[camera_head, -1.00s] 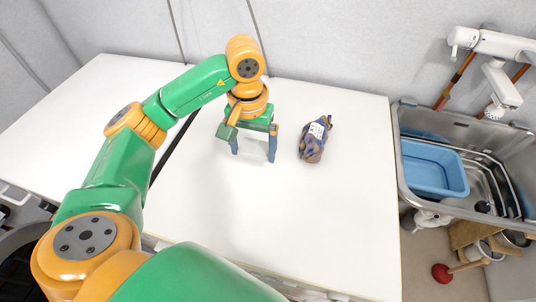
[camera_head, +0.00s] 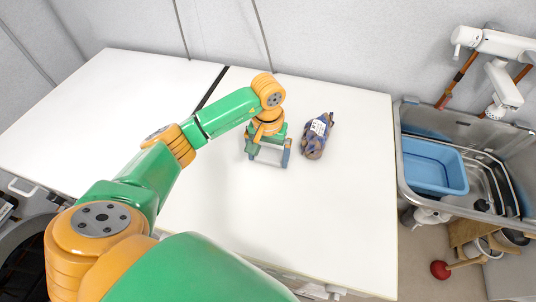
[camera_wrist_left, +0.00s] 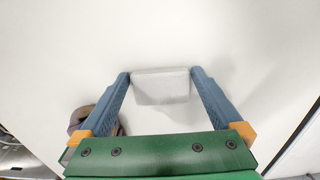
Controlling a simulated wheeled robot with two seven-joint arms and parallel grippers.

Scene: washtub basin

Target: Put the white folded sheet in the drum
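The white folded sheet (camera_head: 268,155) is a small pale block, held between the fingers of my left gripper (camera_head: 267,155) over the white worktop. In the left wrist view the sheet (camera_wrist_left: 162,87) sits between the two blue fingertips of the left gripper (camera_wrist_left: 161,76), which touch or nearly touch its sides. A dark round opening with a grey rim (camera_head: 14,240), which looks like the drum, is partly in view at the lower left of the head view; my arm and the frame edge hide much of it. My right gripper is not in view.
A blue-brown patterned bundle with a white label (camera_head: 315,136) lies just right of the left gripper. A metal sink (camera_head: 408,190) with a blue basin (camera_head: 433,168) and a white tap (camera_head: 497,75) stands at the right. The white worktop (camera_head: 320,220) is otherwise clear.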

